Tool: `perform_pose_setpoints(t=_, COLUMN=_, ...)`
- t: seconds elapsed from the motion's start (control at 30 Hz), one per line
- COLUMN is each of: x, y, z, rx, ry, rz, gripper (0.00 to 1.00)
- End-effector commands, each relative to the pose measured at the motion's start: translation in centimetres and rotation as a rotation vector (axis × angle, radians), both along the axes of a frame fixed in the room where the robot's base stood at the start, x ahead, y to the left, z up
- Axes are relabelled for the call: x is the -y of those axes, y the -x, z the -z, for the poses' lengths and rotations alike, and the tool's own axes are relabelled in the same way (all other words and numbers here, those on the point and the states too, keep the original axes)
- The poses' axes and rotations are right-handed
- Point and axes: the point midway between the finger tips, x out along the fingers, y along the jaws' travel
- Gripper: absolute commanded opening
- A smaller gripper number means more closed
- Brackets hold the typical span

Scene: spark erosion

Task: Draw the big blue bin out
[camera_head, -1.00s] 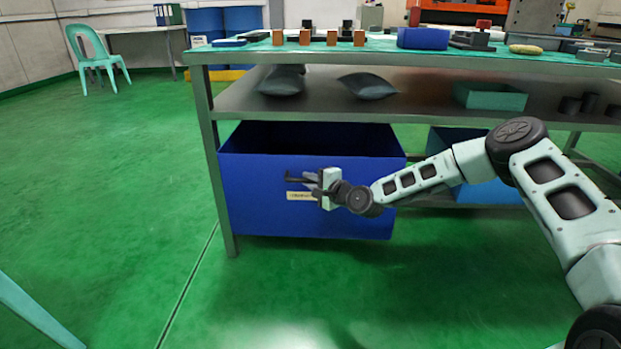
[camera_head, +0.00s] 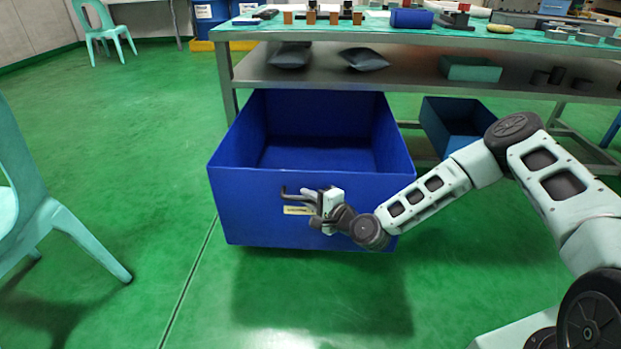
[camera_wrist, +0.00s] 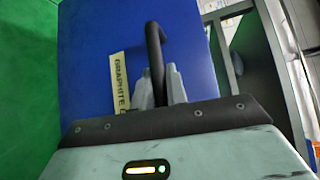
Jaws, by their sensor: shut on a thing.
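The big blue bin (camera_head: 250,205) stands well forward of the workbench, its open top showing an empty inside. Its back end is still near the bench's lower shelf. My gripper (camera_head: 310,199) is at the bin's front face, shut on its dark bar handle (camera_head: 291,190). In the wrist view the handle (camera_wrist: 155,45) runs down between the fingers (camera_wrist: 160,88), against the blue front face (camera_wrist: 90,40). A pale label (camera_wrist: 119,80) beside the handle reads "GRAPHITE", partly hidden.
A smaller blue bin (camera_head: 432,127) sits under the bench at right. The workbench (camera_head: 228,97) has a grey middle shelf with dark bags and a teal tray (camera_head: 470,69). A pale green chair (camera_head: 45,215) stands at left. Green floor (camera_head: 290,310) in front is clear.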

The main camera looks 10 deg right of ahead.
Motion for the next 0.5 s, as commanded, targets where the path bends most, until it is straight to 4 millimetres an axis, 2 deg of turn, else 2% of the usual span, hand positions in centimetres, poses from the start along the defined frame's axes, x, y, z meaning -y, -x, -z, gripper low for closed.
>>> perform_pose_setpoints(t=0.03, x=-0.3, y=0.9, z=-0.2, rx=-0.005, ry=-0.001, rz=0.000, gripper=0.00)
perform_pose_setpoints(t=0.2, x=-0.7, y=2.6, z=0.0, rx=-0.003, ry=0.001, rz=0.002, gripper=0.00)
perform_pose_setpoints(t=0.5, x=-0.9, y=3.2, z=0.2, rx=-0.001, ry=0.002, rz=0.003, gripper=0.00)
